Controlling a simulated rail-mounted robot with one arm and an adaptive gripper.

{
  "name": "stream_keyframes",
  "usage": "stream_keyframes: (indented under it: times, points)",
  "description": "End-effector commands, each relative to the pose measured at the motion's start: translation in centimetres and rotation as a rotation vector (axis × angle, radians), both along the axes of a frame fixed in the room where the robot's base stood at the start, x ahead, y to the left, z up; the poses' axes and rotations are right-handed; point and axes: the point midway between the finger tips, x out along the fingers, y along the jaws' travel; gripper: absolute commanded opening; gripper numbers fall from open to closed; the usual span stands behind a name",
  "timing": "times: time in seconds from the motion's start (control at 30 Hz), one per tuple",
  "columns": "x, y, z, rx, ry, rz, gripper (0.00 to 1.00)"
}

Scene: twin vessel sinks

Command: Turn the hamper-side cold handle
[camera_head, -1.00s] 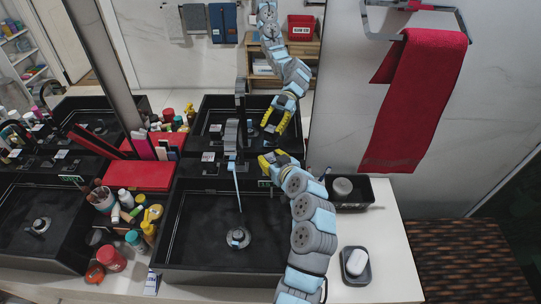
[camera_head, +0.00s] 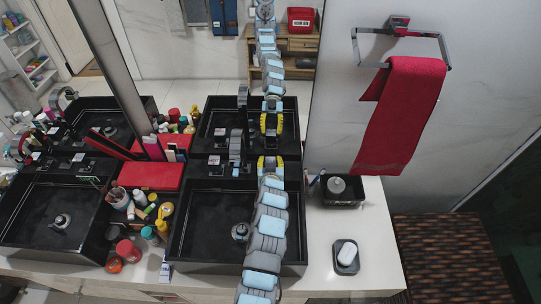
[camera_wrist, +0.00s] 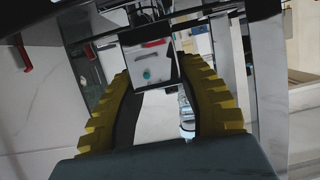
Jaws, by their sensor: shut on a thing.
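The right-hand black vessel sink (camera_head: 172,262) has a grey faucet (camera_head: 236,150) at its back edge. The drain (camera_head: 240,232) shows in the basin, with no stream visible over it. My gripper (camera_head: 270,158) is at the back rim, just right of the faucet, with yellow fingers shut on the hamper-side cold handle. In the wrist view, my yellow fingers (camera_wrist: 158,68) stand either side of a gap.
A red box (camera_head: 153,177) and several bottles and jars stand between this sink and the left sink (camera_head: 30,225). A black tray (camera_head: 342,203) and a soap dish (camera_head: 346,258) lie on the right counter. The mirror behind doubles my arm. A red towel (camera_head: 405,115) hangs right.

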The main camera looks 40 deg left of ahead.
Motion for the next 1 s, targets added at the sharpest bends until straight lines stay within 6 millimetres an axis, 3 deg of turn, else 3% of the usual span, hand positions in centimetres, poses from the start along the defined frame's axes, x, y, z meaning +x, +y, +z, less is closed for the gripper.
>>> stream_keyframes:
  times: [0.73,0.77,0.83,0.87,1.0]
  points:
    - [-0.04,0.04,-0.12,0.000,0.003,-0.045,0.04]
    - [-0.05,0.05,-0.12,0.000,0.003,-0.045,0.43]
    - [-0.04,0.04,-0.11,0.000,0.003,-0.045,0.64]
    - [-0.03,0.04,-0.10,0.000,0.003,-0.045,0.70]
    - [-0.02,0.02,-0.08,0.000,0.003,-0.045,0.70]
